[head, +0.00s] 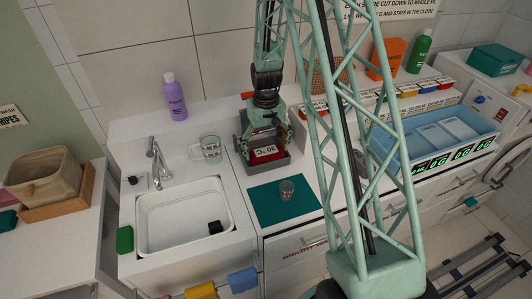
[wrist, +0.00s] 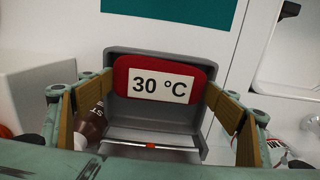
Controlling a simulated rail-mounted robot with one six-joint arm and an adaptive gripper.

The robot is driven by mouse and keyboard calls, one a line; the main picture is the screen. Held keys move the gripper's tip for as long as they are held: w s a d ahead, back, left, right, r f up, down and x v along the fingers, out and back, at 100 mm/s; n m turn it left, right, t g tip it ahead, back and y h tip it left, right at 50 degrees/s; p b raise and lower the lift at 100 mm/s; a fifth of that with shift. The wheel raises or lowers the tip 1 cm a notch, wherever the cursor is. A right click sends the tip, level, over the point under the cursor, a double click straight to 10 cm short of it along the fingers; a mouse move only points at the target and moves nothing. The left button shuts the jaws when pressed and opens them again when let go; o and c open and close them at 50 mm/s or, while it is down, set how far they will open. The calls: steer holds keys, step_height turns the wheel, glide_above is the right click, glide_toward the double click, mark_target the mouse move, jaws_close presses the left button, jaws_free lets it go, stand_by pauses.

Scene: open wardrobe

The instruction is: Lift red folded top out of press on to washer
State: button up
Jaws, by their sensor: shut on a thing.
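The red folded top (head: 264,153) bears a white "30 °C" label and sits in the grey press (head: 281,163) on the white counter. In the wrist view the red top (wrist: 160,68) stands against the back wall of the grey press (wrist: 196,139). My gripper (head: 264,140) is over the press, with its two fingers at the left and right sides of the top. It is shut on the red top, though the exact contact is hard to see. A white appliance with a control panel (head: 490,103) at the far right may be the washer.
A glass mug (head: 211,147) and a sink (head: 184,208) are to the left. A blue tray (head: 437,140) stands right, beyond my lattice arm. A teal folded item (head: 495,57) lies on the appliance.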

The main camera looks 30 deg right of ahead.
mark_target(268, 151)
steer(key=shift+r, duration=4.5)
steer(key=s+d+r+n+p, duration=0.2)
steer(key=s+d+r+p, duration=0.2)
steer(key=d+r, duration=0.5)
steer(key=s+d+r+n+p, duration=0.2)
steer(key=s+d+r+p, duration=0.2)
steer(key=d+r, duration=0.5)
step_height(268, 151, up, 3)
steer(key=shift+r+n+p, duration=0.1)
steer(key=shift+n+p, duration=0.25)
steer(key=shift+n, duration=0.05)
steer(key=shift+s+d, duration=0.1)
steer(key=shift+d, duration=0.15)
